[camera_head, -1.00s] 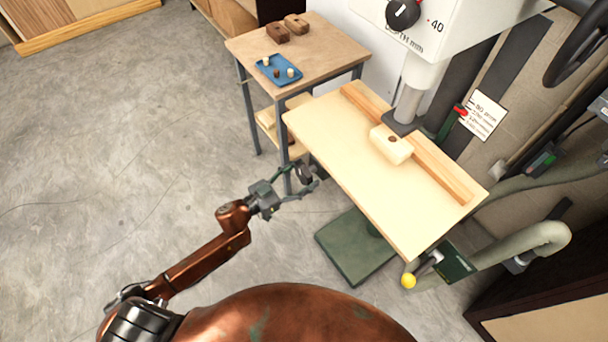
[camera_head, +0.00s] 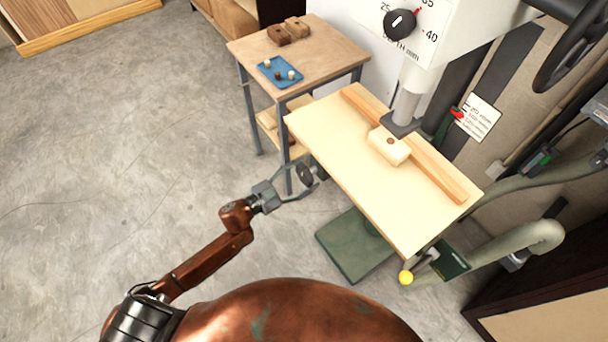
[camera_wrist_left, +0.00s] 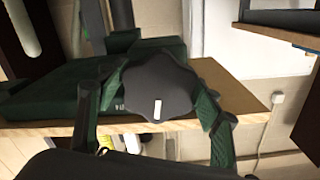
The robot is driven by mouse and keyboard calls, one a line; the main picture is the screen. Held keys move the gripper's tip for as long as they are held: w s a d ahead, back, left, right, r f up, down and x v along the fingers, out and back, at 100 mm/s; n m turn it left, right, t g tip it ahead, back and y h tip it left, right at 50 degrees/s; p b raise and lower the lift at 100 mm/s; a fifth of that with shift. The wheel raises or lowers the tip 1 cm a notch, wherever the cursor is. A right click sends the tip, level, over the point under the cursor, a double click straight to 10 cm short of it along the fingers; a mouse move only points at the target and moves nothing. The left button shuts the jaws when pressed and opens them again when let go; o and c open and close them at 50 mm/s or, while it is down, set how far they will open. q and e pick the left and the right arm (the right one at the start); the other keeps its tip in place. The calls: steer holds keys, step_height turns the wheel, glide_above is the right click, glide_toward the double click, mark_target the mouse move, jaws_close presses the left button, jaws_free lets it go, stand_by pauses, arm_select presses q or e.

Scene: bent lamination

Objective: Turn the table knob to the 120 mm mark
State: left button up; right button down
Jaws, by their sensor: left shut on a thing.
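The table knob (camera_wrist_left: 162,86) is dark and lobed, with a white line on its face, in the left wrist view. It also shows in the head view as a small dark disc (camera_head: 305,174) at the near left side of the pale wooden table (camera_head: 345,165). My left gripper (camera_head: 309,181) is at the knob, its fingers on either side. In the left wrist view the gripper (camera_wrist_left: 157,100) is shut on it. The white line points roughly up and down there. A scale card (camera_head: 478,117) with a red pointer (camera_head: 458,114) is by the column; its marks are too small to read.
A light wooden block (camera_head: 389,147) lies against the fence (camera_head: 436,172) under the spindle. A side table (camera_head: 330,55) with a blue tray (camera_head: 268,75) stands behind. A yellow ball handle (camera_head: 406,278) is below the table's near corner. Open floor lies to the left.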

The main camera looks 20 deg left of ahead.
arm_select(q)
steer(key=m, duration=0.1)
steer(key=m+p, duration=0.1)
steer(key=m, duration=0.1)
steer(key=shift+r+m, duration=0.3)
steer(key=shift+w+r+m, duration=0.1)
steer(key=shift+r+m, duration=0.05)
steer(key=shift+m, duration=0.95)
steer(key=shift+w+r, duration=0.1)
steer(key=shift+r, duration=0.05)
steer(key=o, duration=1.1)
steer(key=shift+a, duration=0.1)
steer(key=shift+f, duration=0.3)
steer(key=shift+s+f, duration=0.1)
steer(key=shift+s, duration=0.15)
steer(key=v, duration=1.2)
steer(key=shift+w, duration=0.1)
